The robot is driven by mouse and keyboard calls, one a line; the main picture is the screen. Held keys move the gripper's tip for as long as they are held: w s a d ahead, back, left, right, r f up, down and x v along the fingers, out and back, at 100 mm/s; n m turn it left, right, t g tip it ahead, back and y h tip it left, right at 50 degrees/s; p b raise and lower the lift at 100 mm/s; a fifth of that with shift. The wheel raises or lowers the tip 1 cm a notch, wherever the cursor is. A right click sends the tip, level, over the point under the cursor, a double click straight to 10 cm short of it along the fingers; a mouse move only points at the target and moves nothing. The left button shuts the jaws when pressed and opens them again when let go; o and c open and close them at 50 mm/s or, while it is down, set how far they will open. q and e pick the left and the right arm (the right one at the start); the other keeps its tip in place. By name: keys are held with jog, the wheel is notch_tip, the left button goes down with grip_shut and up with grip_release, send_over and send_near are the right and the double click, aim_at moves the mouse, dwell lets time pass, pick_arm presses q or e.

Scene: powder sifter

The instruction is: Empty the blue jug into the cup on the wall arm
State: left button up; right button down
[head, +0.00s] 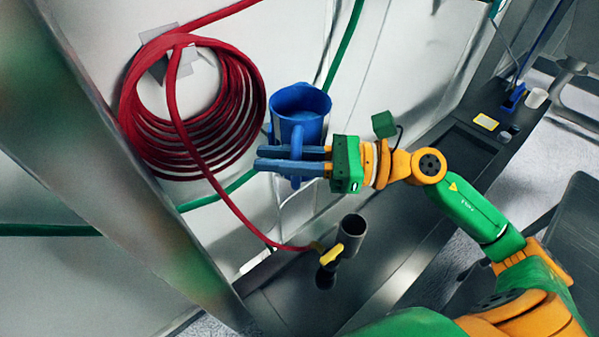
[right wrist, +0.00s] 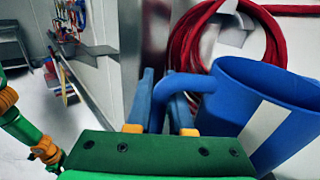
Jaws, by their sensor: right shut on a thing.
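The blue jug (head: 300,103) is in the upper middle of the head view, mouth up and roughly upright. My right gripper (head: 262,158) is shut on its handle and holds it off the surface below. In the right wrist view the jug (right wrist: 262,98) is at the right, and its handle passes between the blue fingers. What is in the jug cannot be made out. A grey open-topped cylinder (head: 351,236), seemingly the cup, stands lower and to the right of the jug, beside a yellow lever. My left gripper is out of view.
A coiled red hose (head: 175,118) hangs on the wall left of the jug, and its free end runs down to the yellow lever (head: 328,253). A dark bench (head: 395,240) extends to the right. A small white cup (head: 536,98) stands far back right.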

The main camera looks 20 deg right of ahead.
jog(key=w, duration=0.1)
jog(key=w+r+m+t+b, duration=0.1)
jog(key=w, duration=0.1)
jog(key=w+m, duration=0.1)
jog(key=shift+w+a+r+h+b, duration=0.15)
jog(key=shift+w+r+h+b, duration=0.15)
jog(key=shift+h+b, duration=0.1)
dwell(0.5)
jog(key=shift+s+f+m, duration=0.1)
jog(key=shift+m, duration=0.4)
jog(key=shift+r+m+p, duration=0.4)
jog(key=shift+r+p, duration=0.05)
jog(key=shift+p, duration=0.35)
